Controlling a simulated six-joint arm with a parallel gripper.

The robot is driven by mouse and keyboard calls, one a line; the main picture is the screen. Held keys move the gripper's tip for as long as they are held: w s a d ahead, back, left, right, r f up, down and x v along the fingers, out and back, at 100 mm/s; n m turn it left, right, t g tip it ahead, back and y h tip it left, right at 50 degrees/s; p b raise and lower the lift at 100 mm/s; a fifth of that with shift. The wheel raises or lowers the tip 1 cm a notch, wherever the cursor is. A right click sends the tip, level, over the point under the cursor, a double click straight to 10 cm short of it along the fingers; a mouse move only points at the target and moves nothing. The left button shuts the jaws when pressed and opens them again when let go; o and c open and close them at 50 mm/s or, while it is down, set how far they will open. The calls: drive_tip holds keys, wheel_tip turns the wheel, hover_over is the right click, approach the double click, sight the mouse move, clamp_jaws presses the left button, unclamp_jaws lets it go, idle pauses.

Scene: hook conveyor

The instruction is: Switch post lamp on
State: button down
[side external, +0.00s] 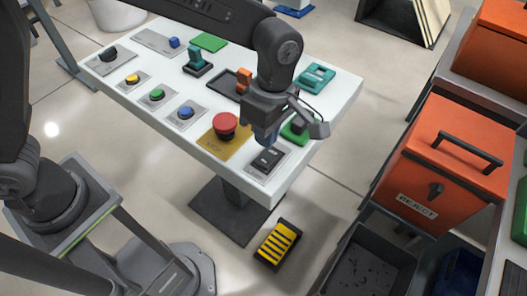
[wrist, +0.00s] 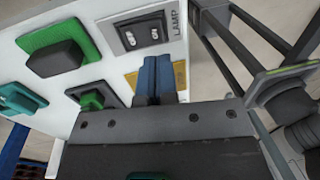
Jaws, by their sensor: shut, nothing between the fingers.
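The lamp switch (side external: 267,158) is a black rocker on a grey plate at the near right corner of the white panel table. In the wrist view the plate labelled LAMP (wrist: 176,30) carries the rocker (wrist: 142,33) with two pale marks on its face. My gripper (side external: 265,140) is shut and empty, with blue fingers pointing down just behind the switch in the side view. In the wrist view the closed fingers (wrist: 156,62) lie just below the rocker. They appear apart from it, but I cannot tell the exact gap. I cannot see a lit lamp.
A red mushroom button (side external: 226,123) on a yellow plate stands left of the switch. A dark block on a green pad (side external: 297,129) is close by on the right. Several other buttons line the table (side external: 333,123). An orange REJECT bin (side external: 440,165) stands to the right.

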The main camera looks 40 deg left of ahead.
sight(266, 159)
drive_tip(key=shift+s+f, duration=0.2)
drive_tip(key=shift+f, duration=1.2)
drive_tip(key=shift+s+f, duration=0.2)
drive_tip(key=shift+f, duration=1.15)
drive_tip(key=shift+s+f+t, duration=0.15)
drive_tip(key=shift+f+t, duration=0.15)
drive_tip(key=shift+t, duration=0.1)
drive_tip(key=shift+r, duration=0.1)
drive_tip(key=shift+w+r, duration=0.3)
drive_tip(key=shift+w, duration=0.45)
drive_tip(key=shift+r, duration=0.1)
wheel_tip(266, 159, up, 14)
drive_tip(key=s, duration=0.2)
drive_tip(key=shift+s, duration=0.1)
